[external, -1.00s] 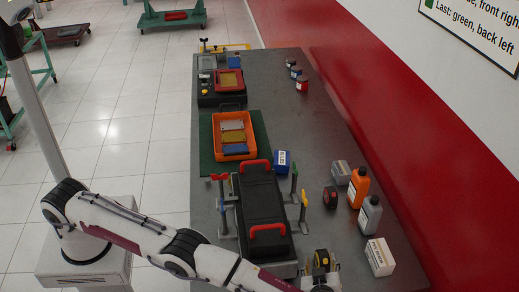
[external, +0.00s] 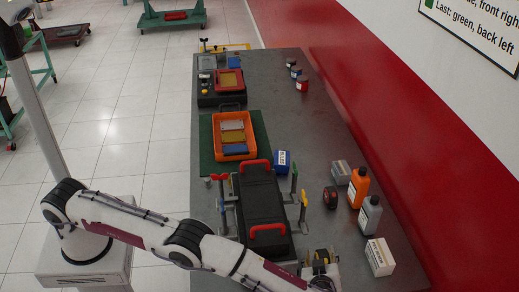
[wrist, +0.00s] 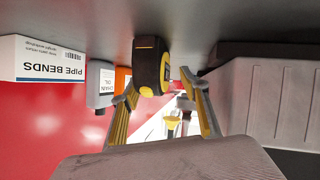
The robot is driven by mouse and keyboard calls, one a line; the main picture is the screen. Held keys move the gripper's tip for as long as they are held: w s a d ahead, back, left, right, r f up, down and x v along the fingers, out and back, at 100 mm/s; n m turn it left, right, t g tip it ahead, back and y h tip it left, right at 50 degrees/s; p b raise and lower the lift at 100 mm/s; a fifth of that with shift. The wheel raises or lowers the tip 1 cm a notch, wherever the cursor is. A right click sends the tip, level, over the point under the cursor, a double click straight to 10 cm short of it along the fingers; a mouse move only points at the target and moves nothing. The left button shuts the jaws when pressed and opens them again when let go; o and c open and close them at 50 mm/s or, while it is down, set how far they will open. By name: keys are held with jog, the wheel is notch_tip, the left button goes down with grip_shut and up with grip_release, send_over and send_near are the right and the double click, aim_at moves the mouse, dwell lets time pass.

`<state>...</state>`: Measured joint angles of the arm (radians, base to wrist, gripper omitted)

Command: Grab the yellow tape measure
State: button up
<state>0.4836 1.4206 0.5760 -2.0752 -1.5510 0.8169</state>
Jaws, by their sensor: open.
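The yellow tape measure (wrist: 151,62), black with yellow edges, stands on the dark bench top, which appears upside down in the wrist view. In the external view the tape measure (external: 321,256) is at the near end of the bench, partly hidden by my gripper. My gripper (wrist: 160,82) is open and empty, with its two yellow-sided fingers apart. The tape measure shows just beyond the fingertips, nearer the left finger in the wrist view. Whether that finger touches it, I cannot tell. In the external view my gripper (external: 321,270) is right beside the tape measure.
A black case with red handles (external: 262,205) stands left of the tape measure among several posts. A white pipe bends box (external: 380,257), a grey bottle (external: 370,214) and an orange bottle (external: 358,187) stand to the right. A red-and-black round item (external: 330,197) lies farther back.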

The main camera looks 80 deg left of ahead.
jog(key=shift+x, duration=2.2)
jog(key=shift+r, duration=0.1)
grip_shut()
